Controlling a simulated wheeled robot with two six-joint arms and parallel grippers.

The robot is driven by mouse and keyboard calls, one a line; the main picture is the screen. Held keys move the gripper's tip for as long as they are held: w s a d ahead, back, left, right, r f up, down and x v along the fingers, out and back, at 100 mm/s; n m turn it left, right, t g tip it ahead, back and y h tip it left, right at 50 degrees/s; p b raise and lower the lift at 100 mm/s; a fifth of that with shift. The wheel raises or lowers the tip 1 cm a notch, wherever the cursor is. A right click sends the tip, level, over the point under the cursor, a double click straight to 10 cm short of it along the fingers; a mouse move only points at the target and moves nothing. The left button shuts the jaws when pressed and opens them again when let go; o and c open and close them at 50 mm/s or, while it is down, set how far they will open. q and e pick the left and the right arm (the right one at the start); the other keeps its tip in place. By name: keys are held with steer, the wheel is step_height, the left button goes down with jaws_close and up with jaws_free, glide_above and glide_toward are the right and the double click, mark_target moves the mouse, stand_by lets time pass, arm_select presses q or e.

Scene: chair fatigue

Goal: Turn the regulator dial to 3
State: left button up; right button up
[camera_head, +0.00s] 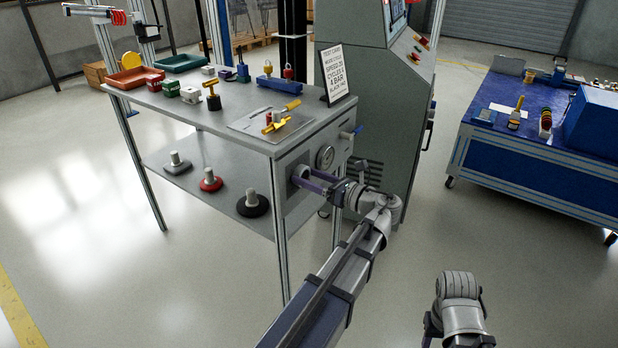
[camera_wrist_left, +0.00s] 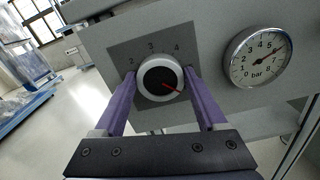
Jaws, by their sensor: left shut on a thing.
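The regulator dial (camera_wrist_left: 160,78) is a round white-rimmed knob with a dark face and a red pointer mark on a grey panel. In the left wrist view the numbers 2, 3 and 4 show above it; the red mark points down to the right, away from the 3. In the head view the dial (camera_head: 299,173) is at the front of the workbench. My left gripper (camera_head: 308,180) is shut on the dial, with one purple finger on each side. My right arm shows at the lower right, its gripper out of view.
A bar gauge (camera_wrist_left: 258,57) sits right of the dial, also visible in the head view (camera_head: 325,157). The grey workbench (camera_head: 180,112) carries trays and small parts. A grey cabinet (camera_head: 375,90) stands behind; a blue cart (camera_head: 530,155) is at right. Open floor lies between.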

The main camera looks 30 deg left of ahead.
arm_select(q)
steer(key=c, duration=0.5)
steer(key=shift+n, duration=0.3)
steer(key=n, duration=0.5)
steer(key=shift+s+n, duration=0.15)
steer(key=shift+n, duration=0.15)
steer(key=n, duration=0.6)
steer(key=shift+s+f, duration=0.1)
steer(key=n, duration=1.4)
steer(key=shift+f+b, duration=0.25)
steer(key=shift+b, duration=0.05)
steer(key=shift+n, duration=0.4)
